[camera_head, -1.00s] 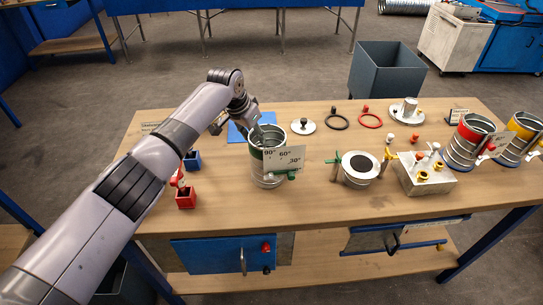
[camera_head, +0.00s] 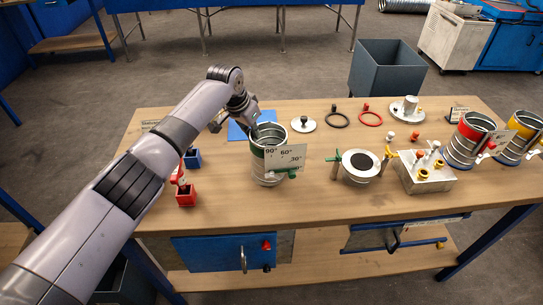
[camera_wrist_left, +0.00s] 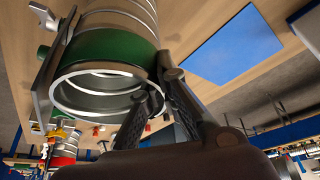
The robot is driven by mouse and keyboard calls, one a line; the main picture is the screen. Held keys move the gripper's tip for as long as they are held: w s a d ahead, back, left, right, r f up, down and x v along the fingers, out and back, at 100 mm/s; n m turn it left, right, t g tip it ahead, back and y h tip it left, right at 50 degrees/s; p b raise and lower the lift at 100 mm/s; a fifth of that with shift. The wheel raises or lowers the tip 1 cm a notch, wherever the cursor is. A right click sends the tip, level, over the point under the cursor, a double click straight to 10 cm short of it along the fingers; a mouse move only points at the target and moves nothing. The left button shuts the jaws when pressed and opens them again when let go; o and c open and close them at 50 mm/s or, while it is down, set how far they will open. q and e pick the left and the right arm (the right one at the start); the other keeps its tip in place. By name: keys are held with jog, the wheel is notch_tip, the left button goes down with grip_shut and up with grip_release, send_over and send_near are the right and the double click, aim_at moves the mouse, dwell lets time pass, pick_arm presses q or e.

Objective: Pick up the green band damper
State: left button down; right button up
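The green band damper (camera_head: 259,165) is a short silver duct with a green band and a white angle plate (camera_head: 285,157). It is upright at the table's middle left. My left gripper (camera_head: 258,133) reaches its upper rim from behind left. In the left wrist view, the damper (camera_wrist_left: 115,45) shows its open end. One finger of my left gripper (camera_wrist_left: 158,88) is inside the opening and the other is outside, close against the wall between them. The gripper looks shut on the rim. I cannot tell whether the base touches the table. My right gripper is not in view.
A white-topped round fitting (camera_head: 361,166) and a metal block with yellow knobs (camera_head: 424,176) stand to the right. Red-band (camera_head: 468,141) and yellow-band (camera_head: 519,139) dampers are at far right. A blue mat (camera_head: 240,129) lies behind.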

pick_arm(q)
jog(key=shift+d+r, duration=0.1)
dwell(0.3)
jog(key=shift+w+r, duration=0.1)
jog(key=shift+r, duration=0.5)
notch_tip(320, 180, up, 18)
jog(key=b, duration=0.4)
jog(key=shift+f+b, duration=3.05)
jog(key=shift+f, duration=2.3)
jog(key=shift+f+b, duration=0.85)
jog(key=shift+f, duration=2.2)
